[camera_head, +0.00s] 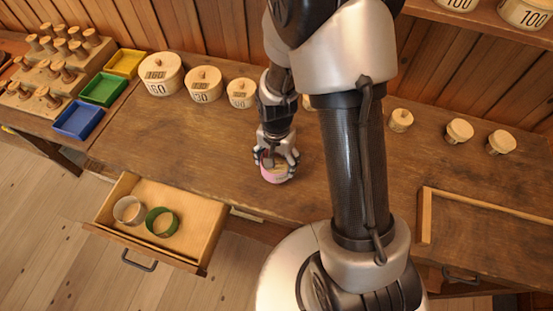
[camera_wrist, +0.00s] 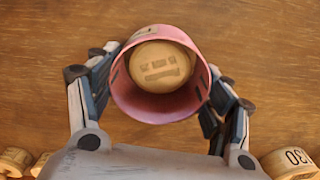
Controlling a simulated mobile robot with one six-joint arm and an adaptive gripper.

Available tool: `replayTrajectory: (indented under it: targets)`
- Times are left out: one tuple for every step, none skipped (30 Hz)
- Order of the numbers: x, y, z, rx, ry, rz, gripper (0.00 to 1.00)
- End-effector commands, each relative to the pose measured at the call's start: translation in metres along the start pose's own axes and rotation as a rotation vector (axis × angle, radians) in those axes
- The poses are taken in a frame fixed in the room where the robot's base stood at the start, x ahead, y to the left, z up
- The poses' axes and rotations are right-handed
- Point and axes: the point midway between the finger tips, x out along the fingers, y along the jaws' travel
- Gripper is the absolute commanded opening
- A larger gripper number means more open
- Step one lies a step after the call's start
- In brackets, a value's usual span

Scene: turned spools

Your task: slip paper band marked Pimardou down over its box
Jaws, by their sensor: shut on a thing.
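My gripper (camera_head: 277,155) is shut on a pink paper band (camera_head: 274,176) over the workbench. In the wrist view the fingers grip the pink band (camera_wrist: 128,92) from both sides, with its open end facing the camera. A round wooden box (camera_wrist: 160,68) shows through the band's opening, toward the far side of the ring. Its top carries small printed text, too blurred and turned to read surely. I cannot tell how far the band sits down around the box. The marking on the band is not readable.
An open drawer (camera_head: 205,222) holds a grey-white band (camera_head: 129,210) and a green band (camera_head: 162,222). Numbered lidded boxes (camera_head: 161,74) stand along the back, with small round boxes (camera_head: 459,131) at right. Yellow, green and blue trays (camera_head: 78,120) and a spool rack (camera_head: 50,75) are at left.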

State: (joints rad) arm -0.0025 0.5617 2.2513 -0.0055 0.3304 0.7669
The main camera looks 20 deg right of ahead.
Motion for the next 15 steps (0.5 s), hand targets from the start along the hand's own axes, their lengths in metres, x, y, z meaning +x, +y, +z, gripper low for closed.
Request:
replayTrajectory:
  targets:
    - [0.0004, 0.0000, 0.0000, 0.000, 0.000, 0.000, 0.62]
    - [0.0002, 0.0000, 0.0000, 0.000, 0.000, 0.000, 0.62]
    - [0.0001, 0.0000, 0.0000, 0.000, 0.000, 0.000, 0.62]
    - [0.0000, 0.0000, 0.0000, 0.000, 0.000, 0.000, 0.62]
    - [0.0000, -0.0001, -0.0001, 0.000, 0.000, 0.000, 0.62]
    - [0.0000, 0.0000, 0.0000, 0.000, 0.000, 0.000, 0.62]
    - [0.0000, 0.0000, 0.0000, 0.000, 0.000, 0.000, 0.62]
    - [0.0000, 0.0000, 0.0000, 0.000, 0.000, 0.000, 0.62]
    - [0.0000, 0.0000, 0.0000, 0.000, 0.000, 0.000, 0.74]
    - [0.0000, 0.0000, 0.0000, 0.000, 0.000, 0.000, 0.76]
    - [0.0000, 0.0000, 0.0000, 0.000, 0.000, 0.000, 0.78]
    - [0.0000, 0.0000, -0.0001, 0.000, 0.000, 0.000, 0.81]
    - [0.0000, 0.0000, -0.0001, 0.000, 0.000, 0.000, 0.83]
    - [0.0000, 0.0000, -0.0001, 0.000, 0.000, 0.000, 0.85]
    - [0.0000, 0.0000, -0.0001, 0.000, 0.000, 0.000, 0.88]
